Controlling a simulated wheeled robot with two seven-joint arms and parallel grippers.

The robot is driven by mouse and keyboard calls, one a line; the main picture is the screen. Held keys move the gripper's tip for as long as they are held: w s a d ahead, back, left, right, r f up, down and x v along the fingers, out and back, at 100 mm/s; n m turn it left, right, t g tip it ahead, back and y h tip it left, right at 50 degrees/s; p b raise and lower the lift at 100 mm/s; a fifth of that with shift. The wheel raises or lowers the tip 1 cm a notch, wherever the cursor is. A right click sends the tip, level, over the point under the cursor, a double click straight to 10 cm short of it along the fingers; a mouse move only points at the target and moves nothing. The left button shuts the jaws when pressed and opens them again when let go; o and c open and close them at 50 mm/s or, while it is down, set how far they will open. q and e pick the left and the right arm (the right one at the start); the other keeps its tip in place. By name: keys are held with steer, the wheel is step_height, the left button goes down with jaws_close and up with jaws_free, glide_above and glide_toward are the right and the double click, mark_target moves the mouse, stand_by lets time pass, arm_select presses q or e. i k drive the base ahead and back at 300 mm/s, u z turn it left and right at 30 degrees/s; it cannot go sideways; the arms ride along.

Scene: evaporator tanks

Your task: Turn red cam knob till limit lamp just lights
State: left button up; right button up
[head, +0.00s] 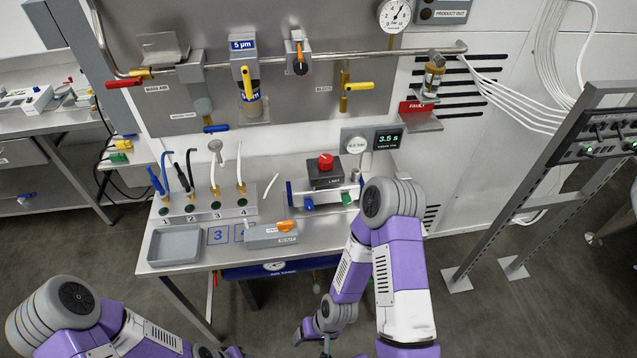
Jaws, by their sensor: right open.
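The red cam knob (325,161) stands upright on top of a dark block (325,178) with a small label, at the right part of the bench. I cannot make out a limit lamp or whether one is lit. My right gripper (310,333) is open and empty, low in front of the bench and well below the knob. It is small and partly cut by the bottom edge. My left arm comes in at the bottom left, and its gripper is not clearly in the picture.
The block sits on a metal fixture with blue (309,203) and green knobs. A timer display (388,139) reads 3.5 s. A grey tray (175,244), numbered hose fittings and an orange-switch box (271,235) occupy the bench's left and front. A rack (560,170) stands right.

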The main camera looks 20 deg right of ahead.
mark_target(325, 161)
steer(key=z, duration=0.55)
steer(key=k, duration=0.65)
steer(key=z, duration=0.75)
steer(key=i, duration=0.75)
steer(key=u, duration=0.5)
steer(key=i, duration=0.5)
steer(key=u, duration=0.35)
